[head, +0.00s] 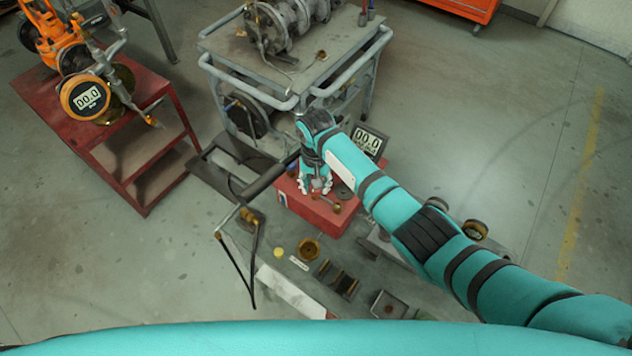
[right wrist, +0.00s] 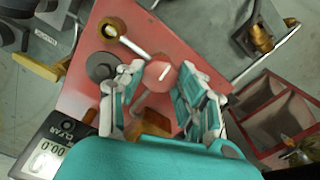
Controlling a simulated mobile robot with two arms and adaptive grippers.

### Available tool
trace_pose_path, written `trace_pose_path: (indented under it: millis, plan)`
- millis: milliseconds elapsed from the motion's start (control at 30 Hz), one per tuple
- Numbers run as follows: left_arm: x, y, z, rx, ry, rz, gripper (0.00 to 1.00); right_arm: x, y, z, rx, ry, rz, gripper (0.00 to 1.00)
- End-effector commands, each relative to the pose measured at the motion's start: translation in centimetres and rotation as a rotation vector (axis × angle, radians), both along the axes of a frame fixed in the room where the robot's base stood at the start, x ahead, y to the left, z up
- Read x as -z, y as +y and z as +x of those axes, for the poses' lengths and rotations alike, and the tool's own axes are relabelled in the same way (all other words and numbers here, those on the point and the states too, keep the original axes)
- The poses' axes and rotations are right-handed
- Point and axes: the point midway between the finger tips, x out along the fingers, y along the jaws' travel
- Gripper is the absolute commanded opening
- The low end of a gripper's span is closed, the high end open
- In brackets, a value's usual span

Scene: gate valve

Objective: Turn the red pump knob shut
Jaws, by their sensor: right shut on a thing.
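The red pump knob (right wrist: 160,72) shows in the right wrist view as a round red cap with a pale mark, on the red pump box (right wrist: 88,82). My right gripper (right wrist: 160,92) has one finger on each side of the knob and is shut on it. In the head view my right gripper (head: 317,187) reaches down onto the red box (head: 312,212), and the knob is hard to make out there. A digital readout (head: 368,141) beside the box shows 00.0. My left gripper is in neither view.
A metal lever (right wrist: 128,40) with a brass end and a dark round cap (right wrist: 101,66) sit close to the fingers. A long black handle (head: 270,177) lies left of the box. A grey pump cart (head: 350,45) stands behind, and a red stand (head: 125,150) is at left.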

Motion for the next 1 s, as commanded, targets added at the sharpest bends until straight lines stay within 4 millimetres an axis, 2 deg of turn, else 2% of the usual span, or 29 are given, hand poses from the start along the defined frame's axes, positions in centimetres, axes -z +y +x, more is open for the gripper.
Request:
trace_pose_path:
  millis: [300,800,833,1000]
  plan:
    - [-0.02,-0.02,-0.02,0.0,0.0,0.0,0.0,-0.22,0.02,0.2,0.104,-0.006,0.0,0.03]
    - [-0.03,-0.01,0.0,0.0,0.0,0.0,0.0,-0.27,0.01,0.25,0.121,-0.008,0.001,0.03]
    - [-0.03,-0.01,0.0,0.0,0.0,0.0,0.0,-0.27,0.02,0.25,0.121,-0.008,0.001,0.38]
    - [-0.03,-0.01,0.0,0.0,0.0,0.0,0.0,-0.18,0.01,0.17,0.12,-0.005,0.0,0.58]
